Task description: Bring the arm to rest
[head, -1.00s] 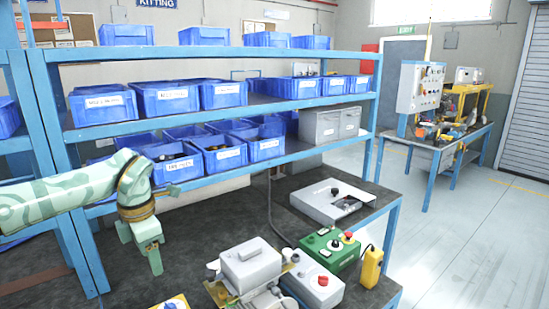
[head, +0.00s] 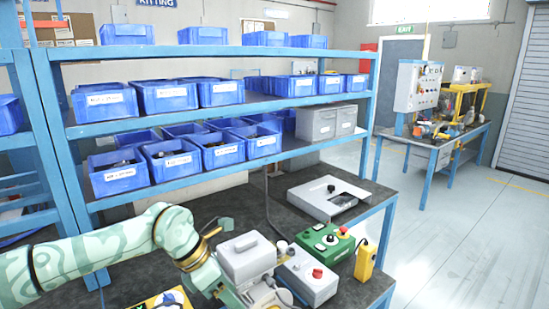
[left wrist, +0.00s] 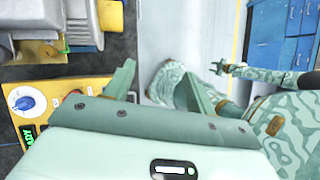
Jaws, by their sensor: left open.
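My left arm comes in from the left in the head view, bent, with its wrist low over the bench beside a grey boxy housing (head: 248,260). My left gripper (head: 222,285) is partly cut off by the lower picture edge there. In the left wrist view the left gripper (left wrist: 160,82) has its two fingers spread apart with nothing between them. Floor and part of my own body show beyond them. My right gripper (left wrist: 219,68) appears small at the upper right of the left wrist view, away from the bench; its jaw state is too small to judge.
A yellow panel with a blue knob (left wrist: 28,100) lies close to the left gripper. A grey box with a red button (head: 312,276), a green control box (head: 327,243) and a yellow pendant (head: 365,262) stand to the right. A blue shelf rack (head: 225,117) with bins rises behind.

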